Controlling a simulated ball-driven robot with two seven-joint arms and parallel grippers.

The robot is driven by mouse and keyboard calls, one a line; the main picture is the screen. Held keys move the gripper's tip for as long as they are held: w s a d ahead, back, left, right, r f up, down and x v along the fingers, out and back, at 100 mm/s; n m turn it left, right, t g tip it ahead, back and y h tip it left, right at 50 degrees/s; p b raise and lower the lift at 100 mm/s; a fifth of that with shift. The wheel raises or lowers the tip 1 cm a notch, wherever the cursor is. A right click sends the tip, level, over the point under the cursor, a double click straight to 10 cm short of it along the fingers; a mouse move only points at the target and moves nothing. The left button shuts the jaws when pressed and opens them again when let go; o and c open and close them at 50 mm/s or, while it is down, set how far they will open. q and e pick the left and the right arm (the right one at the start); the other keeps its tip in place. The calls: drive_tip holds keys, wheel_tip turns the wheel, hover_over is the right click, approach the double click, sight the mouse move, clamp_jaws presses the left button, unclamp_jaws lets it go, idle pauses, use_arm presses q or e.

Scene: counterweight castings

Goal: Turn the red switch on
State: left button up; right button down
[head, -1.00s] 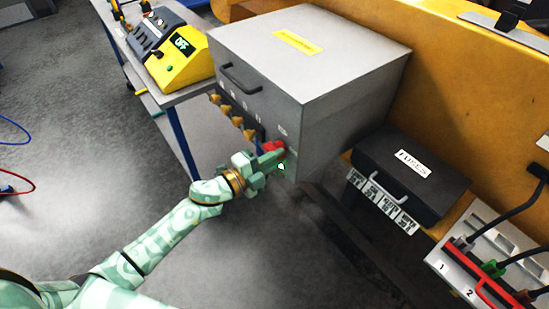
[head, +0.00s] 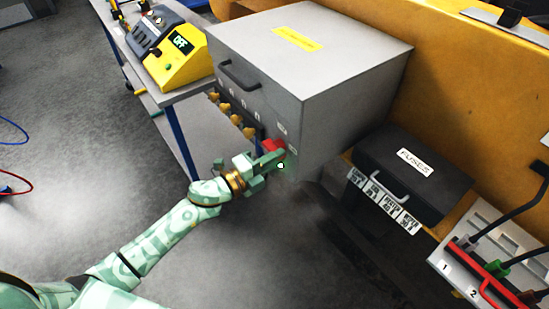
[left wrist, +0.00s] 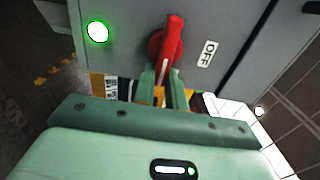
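The red switch (head: 273,147) is a rotary handle low on the front of the grey cabinet (head: 300,120), near its right edge. In the left wrist view the red switch (left wrist: 172,42) has a long handle with a white line, slanting slightly. An OFF label (left wrist: 208,54) is to its right and a lit green lamp (left wrist: 97,32) to its left. My left gripper (head: 268,160) is at the switch. In the left wrist view its fingers (left wrist: 163,88) lie close on both sides of the handle's lower end and seem shut on it. My right gripper is out of view.
Several brass-coloured knobs (head: 224,109) sit left of the switch. A yellow device reading OFF (head: 178,62) stands on a bench at the upper left. A black FUSES box (head: 420,185) and a panel with cables and a red handle (head: 462,280) are at right. Grey floor (head: 80,170) is open at left.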

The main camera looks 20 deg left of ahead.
use_arm(q)
drive_tip(key=o, duration=0.4)
drive_tip(key=shift+f, duration=0.1)
drive_tip(key=v, duration=1.6)
drive_tip(key=shift+a, duration=0.15)
drive_tip(key=shift+s, duration=0.15)
